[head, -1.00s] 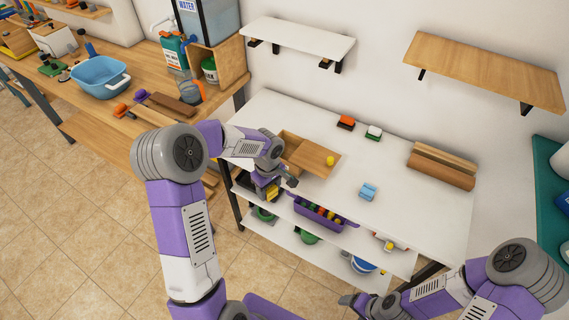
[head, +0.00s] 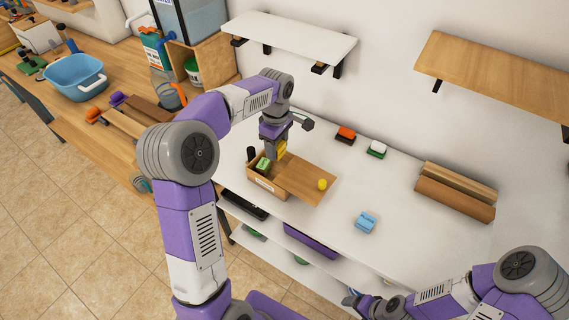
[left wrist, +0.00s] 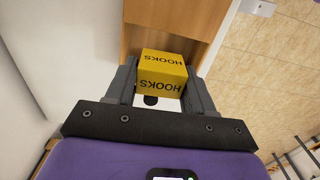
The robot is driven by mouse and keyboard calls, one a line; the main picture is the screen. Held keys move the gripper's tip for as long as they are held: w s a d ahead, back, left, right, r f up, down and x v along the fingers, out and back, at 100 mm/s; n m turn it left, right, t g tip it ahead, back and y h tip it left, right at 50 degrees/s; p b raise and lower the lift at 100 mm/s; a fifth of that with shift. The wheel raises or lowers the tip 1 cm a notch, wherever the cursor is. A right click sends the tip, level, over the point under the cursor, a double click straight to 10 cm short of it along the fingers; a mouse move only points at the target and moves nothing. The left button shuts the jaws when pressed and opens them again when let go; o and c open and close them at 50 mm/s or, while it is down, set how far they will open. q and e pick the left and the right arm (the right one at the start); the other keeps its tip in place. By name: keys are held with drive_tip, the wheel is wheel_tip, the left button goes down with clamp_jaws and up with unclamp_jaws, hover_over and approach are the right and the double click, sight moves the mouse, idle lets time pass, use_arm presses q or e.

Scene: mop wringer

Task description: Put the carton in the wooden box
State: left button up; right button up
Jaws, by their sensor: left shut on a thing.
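The yellow carton (left wrist: 162,76), printed HOOKS, is gripped between the two fingers of my left gripper (left wrist: 160,90) in the left wrist view. In the head view the carton (head: 281,149) and my left gripper (head: 275,146) are above the wooden box (head: 276,191) on the white table. A green item (head: 263,165) shows in that opening. My right gripper (head: 355,302) is low at the bottom edge, its jaws unclear.
A light blue item (head: 366,222) lies right of the box. Red (head: 346,134) and green-white (head: 376,149) items sit by the wall. A white wall shelf (head: 290,35) hangs behind. The table's middle is clear.

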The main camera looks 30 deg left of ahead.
use_arm(q)
drive_tip(key=f, duration=0.2)
drive_tip(key=s+f+b, duration=0.1)
drive_tip(key=f, duration=0.1)
drive_tip(key=shift+w+f+b, duration=0.2)
drive_tip(key=shift+f+b, duration=0.8)
drive_tip(key=shift+f, duration=1.7)
drive_tip(key=shift+f, duration=0.1)
drive_tip(key=o, duration=1)
wheel_tip(320, 180, up, 12)
drive_tip(key=p, duration=0.3)
drive_tip(key=shift+p, duration=0.35)
drive_tip(key=shift+r, duration=0.2)
